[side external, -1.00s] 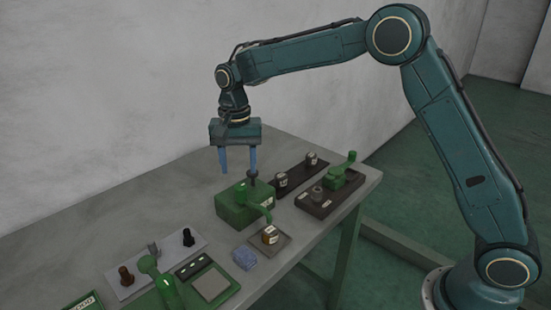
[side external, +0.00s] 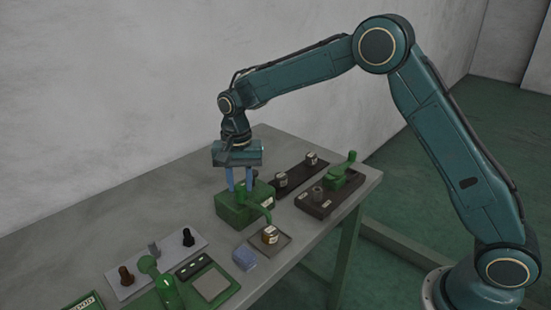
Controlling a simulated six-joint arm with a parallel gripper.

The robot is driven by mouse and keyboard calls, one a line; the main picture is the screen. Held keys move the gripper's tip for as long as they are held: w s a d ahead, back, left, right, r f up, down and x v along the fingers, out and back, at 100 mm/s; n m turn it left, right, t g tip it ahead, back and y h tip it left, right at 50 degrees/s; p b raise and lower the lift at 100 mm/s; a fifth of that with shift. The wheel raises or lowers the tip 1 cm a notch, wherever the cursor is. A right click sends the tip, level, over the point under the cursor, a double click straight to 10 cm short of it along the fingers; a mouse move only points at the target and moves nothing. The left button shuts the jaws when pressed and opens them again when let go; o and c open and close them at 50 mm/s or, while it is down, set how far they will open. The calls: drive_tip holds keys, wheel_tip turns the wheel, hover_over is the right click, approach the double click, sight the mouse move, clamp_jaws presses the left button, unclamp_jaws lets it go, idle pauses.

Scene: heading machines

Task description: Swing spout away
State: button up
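The green machine box (side external: 240,212) stands on the bench with a curved green spout (side external: 260,206) on top. A dark knob (side external: 255,174) stands at the top of the spout's post. My gripper (side external: 239,189) points down over the box's rear top. Its two blue fingers are apart, with nothing visible between them. The right finger is close beside the knob; whether they touch I cannot tell.
The jar stands on a small tray (side external: 284,241), with a blue block (side external: 244,259) to its left. A green press (side external: 160,285) and pegs stand at front left.

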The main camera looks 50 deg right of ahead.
clamp_jaws()
drive_tip(key=shift+m, duration=0.4)
drive_tip(key=m, duration=0.7)
drive_tip(key=shift+m, duration=0.4)
drive_tip(key=m, duration=0.4)
drive_tip(key=shift+r+m, duration=0.1)
drive_tip(key=shift+m, duration=0.2)
drive_tip(key=m, duration=0.4)
drive_tip(key=shift+m, duration=0.4)
